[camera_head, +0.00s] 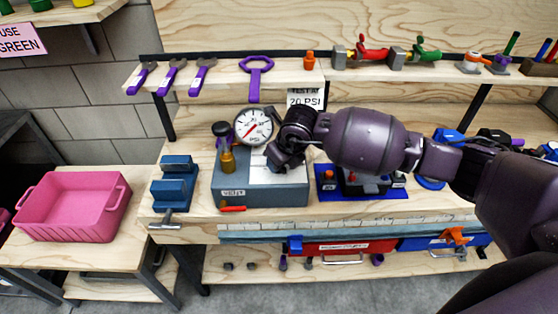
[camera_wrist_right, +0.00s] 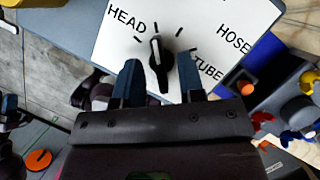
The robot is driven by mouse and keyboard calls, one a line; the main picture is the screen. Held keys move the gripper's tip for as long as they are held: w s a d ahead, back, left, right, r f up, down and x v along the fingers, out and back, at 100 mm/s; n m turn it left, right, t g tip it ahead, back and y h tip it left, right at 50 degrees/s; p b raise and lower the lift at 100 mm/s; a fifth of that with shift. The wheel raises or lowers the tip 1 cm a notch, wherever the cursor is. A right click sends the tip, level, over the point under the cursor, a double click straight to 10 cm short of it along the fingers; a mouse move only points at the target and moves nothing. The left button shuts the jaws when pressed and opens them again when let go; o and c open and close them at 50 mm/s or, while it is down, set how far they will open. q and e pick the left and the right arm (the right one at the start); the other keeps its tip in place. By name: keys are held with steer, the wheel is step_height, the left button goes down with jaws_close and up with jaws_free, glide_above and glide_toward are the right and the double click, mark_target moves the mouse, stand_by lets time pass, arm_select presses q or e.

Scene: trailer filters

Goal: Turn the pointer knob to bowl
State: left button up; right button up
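The pointer knob (camera_wrist_right: 160,66) is black with a white line. It sits on a white panel (camera_wrist_right: 110,55) lettered HEAD, HOSE and TUBE; no BOWL lettering shows. The white line points to the top of the right wrist view, just right of HEAD. My right gripper (camera_wrist_right: 160,76) is open, its two blue fingers on either side of the knob; I cannot tell whether they touch it. In the head view the right gripper (camera_head: 275,158) is over the grey test box (camera_head: 262,195) and hides the knob. My left gripper is not in view.
A pressure gauge (camera_head: 254,127) and a brass fitting (camera_head: 228,162) stand close to the left of my right gripper. A blue vise (camera_head: 175,185) is further left, and a pink bin (camera_head: 75,205) stands on a side table. A blue tray (camera_head: 350,193) is at the right.

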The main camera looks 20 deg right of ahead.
steer(key=v, duration=1)
steer(key=shift+r, duration=0.15)
steer(key=shift+s, duration=0.1)
